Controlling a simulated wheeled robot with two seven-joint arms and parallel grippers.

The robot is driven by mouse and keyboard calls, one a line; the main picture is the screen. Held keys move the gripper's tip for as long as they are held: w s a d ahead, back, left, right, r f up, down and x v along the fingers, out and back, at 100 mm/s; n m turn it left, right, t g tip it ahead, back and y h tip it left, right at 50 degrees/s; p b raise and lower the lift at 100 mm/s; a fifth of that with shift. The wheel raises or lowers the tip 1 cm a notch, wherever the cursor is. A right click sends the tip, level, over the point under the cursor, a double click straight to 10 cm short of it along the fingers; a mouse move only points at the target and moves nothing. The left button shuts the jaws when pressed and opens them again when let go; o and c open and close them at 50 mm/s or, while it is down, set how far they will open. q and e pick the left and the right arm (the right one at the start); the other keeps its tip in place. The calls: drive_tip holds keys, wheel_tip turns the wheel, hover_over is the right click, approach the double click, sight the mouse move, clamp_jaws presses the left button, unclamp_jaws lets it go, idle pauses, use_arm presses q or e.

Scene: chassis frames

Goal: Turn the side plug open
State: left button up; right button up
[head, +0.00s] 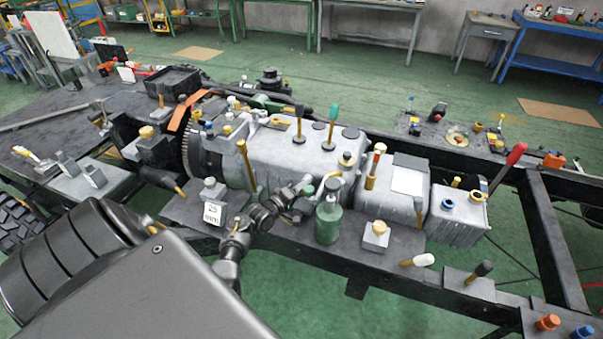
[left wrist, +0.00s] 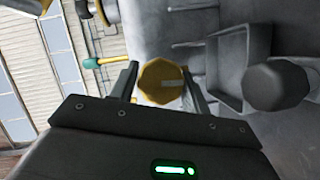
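The side plug (left wrist: 160,83) shows in the left wrist view as a brass, many-sided head on the grey metal casing. A short pale bar mark crosses its face. My left gripper (left wrist: 161,80) has its two dark fingers spread, one on each side of the plug. A narrow gap shows at the left finger; contact at the right finger is unclear. In the head view, dark parts of my left arm (head: 130,270) fill the lower left, and I cannot make out its fingertips or the plug there. My right gripper is not in view.
A grey gearbox casing (head: 285,150) sits on the black chassis frame, with several levers and caps on it. A green bottle (head: 328,222) stands in front. In the left wrist view, a dark round knob (left wrist: 277,88) and a teal-tipped lever (left wrist: 92,63) flank the gripper.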

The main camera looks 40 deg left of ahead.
use_arm(q)
drive_tip(key=o, duration=0.3)
drive_tip(key=shift+s, duration=0.1)
drive_tip(key=s+r, duration=0.1)
drive_tip(key=s, duration=0.9)
drive_tip(key=shift+s+a+r+b, duration=0.2)
drive_tip(key=shift+s+b, duration=0.1)
drive_tip(key=shift+b, duration=0.05)
